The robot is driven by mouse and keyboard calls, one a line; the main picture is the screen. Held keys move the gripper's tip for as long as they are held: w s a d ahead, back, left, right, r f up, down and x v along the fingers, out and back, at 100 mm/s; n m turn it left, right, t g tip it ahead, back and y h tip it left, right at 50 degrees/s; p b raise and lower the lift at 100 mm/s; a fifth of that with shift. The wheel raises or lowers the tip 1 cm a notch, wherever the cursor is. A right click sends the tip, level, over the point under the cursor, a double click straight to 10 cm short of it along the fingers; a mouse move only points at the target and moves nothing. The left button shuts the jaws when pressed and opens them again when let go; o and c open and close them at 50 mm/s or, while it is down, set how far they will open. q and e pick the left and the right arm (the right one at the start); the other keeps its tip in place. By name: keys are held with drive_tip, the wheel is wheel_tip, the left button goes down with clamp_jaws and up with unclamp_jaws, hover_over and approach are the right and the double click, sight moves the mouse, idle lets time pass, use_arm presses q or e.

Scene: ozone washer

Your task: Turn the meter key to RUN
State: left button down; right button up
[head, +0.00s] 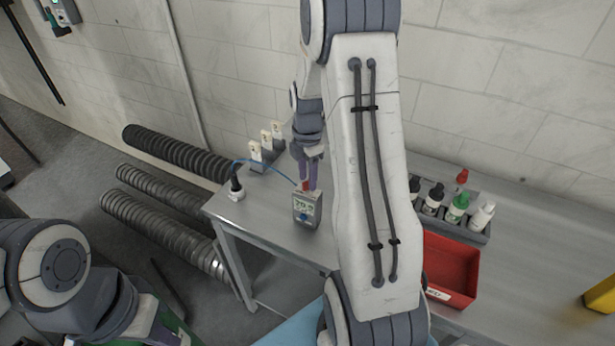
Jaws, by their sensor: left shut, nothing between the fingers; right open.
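A small grey meter box (306,222) stands on the steel table, with a green-and-white face and a round blue part on its front. A small red piece (305,185) shows at its top; I cannot tell whether it is the key or how it is turned. My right gripper (309,186) points down at the top of the meter, open, its fingertips close to the red piece. Whether they touch it is too small to tell.
A blue cable (262,163) runs from a black probe in a white cup (237,194) to the meter. Small white pieces (266,137) stand behind. A bottle rack (472,229) and red bin (450,265) stand right of my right arm, which hides the table's middle.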

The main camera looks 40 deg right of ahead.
drive_tip(key=shift+f, duration=0.65)
clamp_jaws()
drive_tip(key=shift+m, duration=1.3)
unclamp_jaws()
